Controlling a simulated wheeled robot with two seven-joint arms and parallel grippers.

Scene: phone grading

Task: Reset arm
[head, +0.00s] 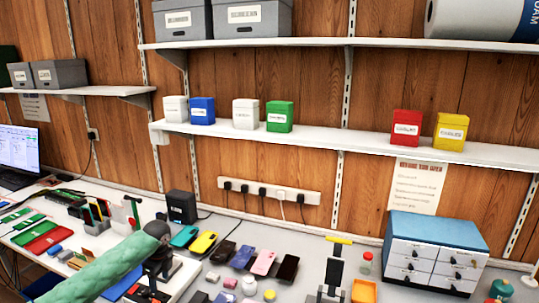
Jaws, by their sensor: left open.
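My left arm, in a pale green sleeve, comes in from the lower left. My left gripper (160,270) is a dark shape at the end of the sleeve, pointing down over the bench near a grey and white block. Its fingers are small and dark here, open, and I see nothing held between them. Part of the bench behind the sleeve is hidden.
Several phones, including a yellow one (203,242) and a pink one (263,262), lie on the bench right of my left gripper. Shelves (350,139) hold coloured boxes above.

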